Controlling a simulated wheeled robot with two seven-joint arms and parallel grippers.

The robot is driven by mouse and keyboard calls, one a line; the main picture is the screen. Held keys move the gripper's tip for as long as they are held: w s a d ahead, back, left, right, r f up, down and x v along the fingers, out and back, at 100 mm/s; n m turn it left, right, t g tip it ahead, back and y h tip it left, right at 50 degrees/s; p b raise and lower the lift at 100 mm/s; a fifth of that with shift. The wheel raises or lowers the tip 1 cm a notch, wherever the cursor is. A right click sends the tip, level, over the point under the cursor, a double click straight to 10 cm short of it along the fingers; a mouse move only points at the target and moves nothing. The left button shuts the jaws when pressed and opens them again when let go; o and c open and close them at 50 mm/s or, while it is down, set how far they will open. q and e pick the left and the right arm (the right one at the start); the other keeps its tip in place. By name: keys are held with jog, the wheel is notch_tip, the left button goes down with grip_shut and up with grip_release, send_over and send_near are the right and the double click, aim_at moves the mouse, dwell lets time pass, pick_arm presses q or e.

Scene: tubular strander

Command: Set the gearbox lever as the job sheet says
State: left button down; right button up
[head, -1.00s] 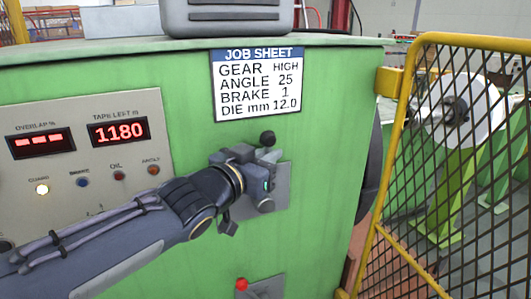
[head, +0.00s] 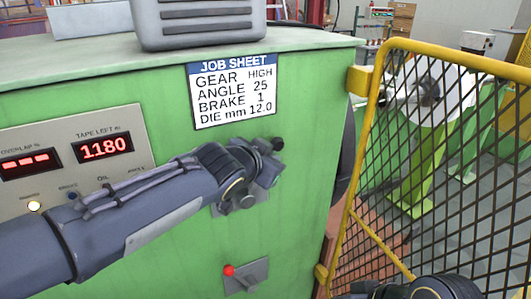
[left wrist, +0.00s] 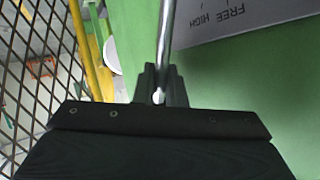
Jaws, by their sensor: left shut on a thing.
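The gearbox lever's black knob (head: 277,143) shows just past my left gripper (head: 262,172), up and right of its grey plate (head: 262,194) on the green cabinet. My left gripper is shut on the lever; its fingers hide most of the lever in the head view. In the left wrist view the lever is a silver rod (left wrist: 166,40) between the fingers (left wrist: 160,88). Its plate (left wrist: 245,15) reads FREE and HIGH upside down, with HIGH nearer the rod. The job sheet (head: 233,93) reads GEAR HIGH, ANGLE 25, BRAKE 1, DIE mm 12.0.
A red-knobbed lever (head: 229,270) sits on a lower plate. A display panel (head: 60,135) is at left. A yellow mesh guard (head: 440,160) stands at right. A dark part of my right arm (head: 420,288) shows at the bottom edge; its fingers cannot be made out.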

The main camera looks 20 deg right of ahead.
pick_arm(q)
jog(key=shift+f, duration=0.1)
jog(key=c, duration=1.6)
grip_release()
jog(key=shift+d, duration=0.1)
jog(key=b+v, duration=0.2)
jog(key=v, duration=0.6)
